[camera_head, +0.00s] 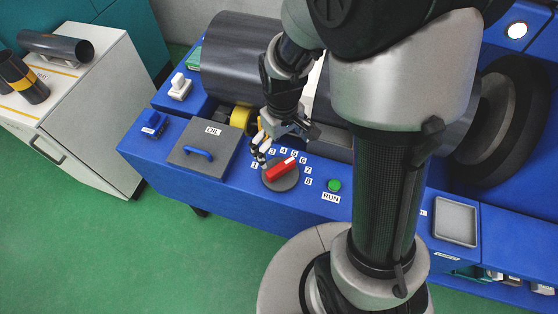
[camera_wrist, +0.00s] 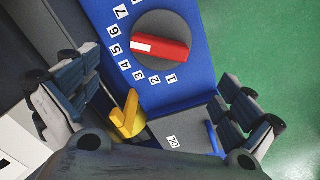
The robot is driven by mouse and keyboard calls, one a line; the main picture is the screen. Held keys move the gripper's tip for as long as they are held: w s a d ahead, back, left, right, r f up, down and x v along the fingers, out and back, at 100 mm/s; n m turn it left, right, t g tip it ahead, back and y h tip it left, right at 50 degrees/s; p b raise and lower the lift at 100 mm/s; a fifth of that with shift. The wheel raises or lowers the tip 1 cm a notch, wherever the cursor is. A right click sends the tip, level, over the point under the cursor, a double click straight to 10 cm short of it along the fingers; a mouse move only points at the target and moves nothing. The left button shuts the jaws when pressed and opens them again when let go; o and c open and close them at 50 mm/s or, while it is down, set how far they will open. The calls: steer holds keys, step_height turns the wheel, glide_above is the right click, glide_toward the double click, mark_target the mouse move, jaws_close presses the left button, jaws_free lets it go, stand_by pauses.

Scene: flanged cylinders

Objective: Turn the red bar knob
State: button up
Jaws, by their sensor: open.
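The red bar knob (camera_head: 281,168) sits on a round dark grey dial on the blue machine's top panel; it also shows in the wrist view (camera_wrist: 168,49). Its white-marked end points at about the 6, between 5 and 6 or at 6. Numbered labels run around the dial. My gripper (camera_head: 285,143) is just behind the knob in the head view, above the panel. In the wrist view my gripper (camera_wrist: 155,95) has its fingers spread wide, with nothing between them touching; the knob lies ahead of them, apart from both.
A grey OIL lid (camera_head: 203,150) with a blue handle is left of the dial. A green RUN button (camera_head: 334,185) is to the right. A large dark cylinder (camera_head: 235,60) lies behind.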

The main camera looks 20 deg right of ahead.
mark_target(281, 166)
step_height(281, 166, down, 11)
steer(key=b, duration=0.3)
steer(key=shift+f, duration=0.15)
steer(key=shift+c, duration=0.4)
steer(key=c, duration=1)
steer(key=m, duration=0.4)
steer(key=shift+m, duration=0.4)
steer(key=o, duration=1.1)
